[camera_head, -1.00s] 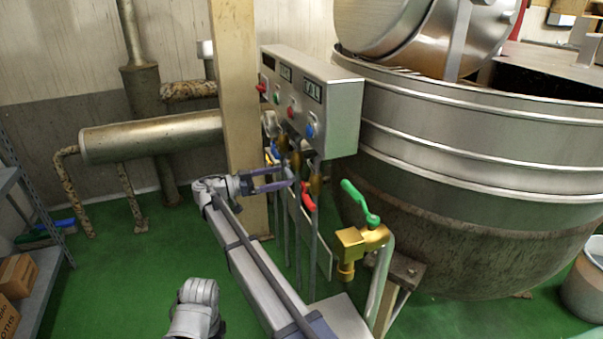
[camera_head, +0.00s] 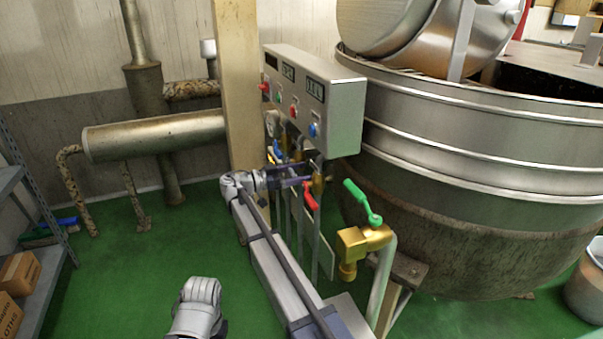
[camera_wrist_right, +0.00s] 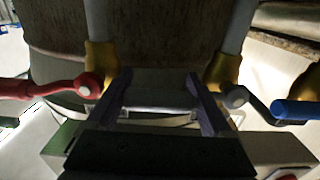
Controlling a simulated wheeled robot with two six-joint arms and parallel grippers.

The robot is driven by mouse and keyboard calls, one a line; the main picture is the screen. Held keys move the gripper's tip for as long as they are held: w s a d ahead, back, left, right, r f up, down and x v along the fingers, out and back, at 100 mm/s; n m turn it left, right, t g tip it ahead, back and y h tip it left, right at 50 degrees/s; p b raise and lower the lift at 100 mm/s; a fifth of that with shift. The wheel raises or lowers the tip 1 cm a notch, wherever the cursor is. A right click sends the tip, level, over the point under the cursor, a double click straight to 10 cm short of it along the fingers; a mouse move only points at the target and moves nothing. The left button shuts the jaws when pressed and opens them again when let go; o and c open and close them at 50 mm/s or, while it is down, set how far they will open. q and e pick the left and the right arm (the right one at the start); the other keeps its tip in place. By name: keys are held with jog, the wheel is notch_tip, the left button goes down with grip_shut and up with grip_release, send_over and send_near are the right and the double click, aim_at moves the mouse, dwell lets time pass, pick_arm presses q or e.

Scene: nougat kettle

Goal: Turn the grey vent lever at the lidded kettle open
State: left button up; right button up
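My right gripper (camera_head: 298,180) is at the row of pipes and valves below the control box, beside the lidded kettle (camera_head: 470,185). In the right wrist view its two dark fingers (camera_wrist_right: 161,92) are apart. A pale grey bar (camera_wrist_right: 158,84) shows between them; I cannot tell whether it is the vent lever, or whether anything is touched. A red lever (camera_wrist_right: 60,88) lies left of the fingers. A lever with a grey hub and arm (camera_wrist_right: 238,97) and a blue grip lies right of them. The red lever (camera_head: 309,196) also shows in the head view. My left gripper is not in view.
The control box (camera_head: 340,110) hangs just above my right gripper. A brass valve (camera_head: 362,240) with a green lever (camera_head: 361,203) stands nearer, right of my arm. A beige post (camera_head: 241,90) stands behind. The green floor (camera_head: 130,270) at left is mostly clear.

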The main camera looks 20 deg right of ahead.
grip_shut()
dwell(0.5)
